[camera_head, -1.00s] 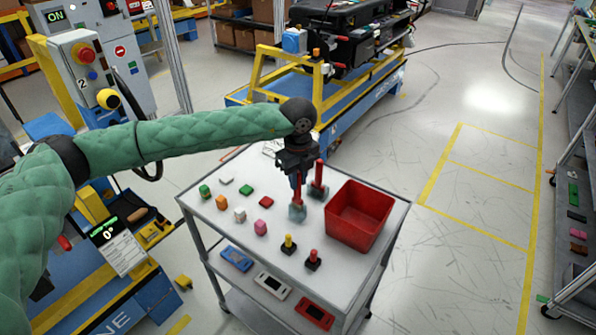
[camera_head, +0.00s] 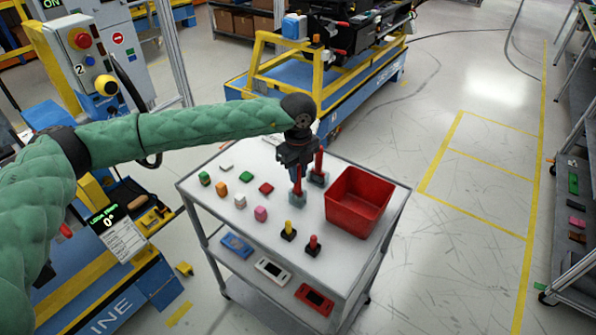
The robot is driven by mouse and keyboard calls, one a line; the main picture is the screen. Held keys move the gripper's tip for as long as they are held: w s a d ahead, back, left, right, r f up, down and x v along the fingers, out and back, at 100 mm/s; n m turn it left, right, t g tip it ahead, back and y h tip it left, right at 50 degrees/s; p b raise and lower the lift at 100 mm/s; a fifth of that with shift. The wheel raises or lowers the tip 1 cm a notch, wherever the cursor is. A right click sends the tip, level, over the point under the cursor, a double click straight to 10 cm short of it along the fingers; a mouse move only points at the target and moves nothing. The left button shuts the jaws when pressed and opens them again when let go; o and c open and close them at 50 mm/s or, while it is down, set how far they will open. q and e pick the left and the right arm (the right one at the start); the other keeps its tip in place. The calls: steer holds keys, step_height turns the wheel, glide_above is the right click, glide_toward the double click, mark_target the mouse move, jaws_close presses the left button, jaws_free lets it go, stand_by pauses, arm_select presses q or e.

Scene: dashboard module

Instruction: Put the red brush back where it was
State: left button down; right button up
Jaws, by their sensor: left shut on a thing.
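My left gripper (camera_head: 297,170) points down over the back middle of the grey cart top (camera_head: 240,250). It is shut on a red brush (camera_head: 298,188), held upright with its lower end at or just above the cart top; I cannot tell if it touches. The gripper hides the upper part of this brush. A second red-handled brush (camera_head: 318,166) stands upright on the cart just behind and to the right, close beside the held one. My right gripper is out of view.
A red bin (camera_head: 356,203) stands right of the brushes. Several small coloured blocks (camera_head: 240,201) lie to the left. A yellow-knobbed piece (camera_head: 288,230) and a red-knobbed piece (camera_head: 313,245) stand in front. The lower shelf holds a blue (camera_head: 237,244), white and red device.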

arm_select(q)
steer(key=shift+f+b, duration=0.3)
steer(key=shift+f, duration=0.1)
steer(key=c, duration=1.2)
jaws_free()
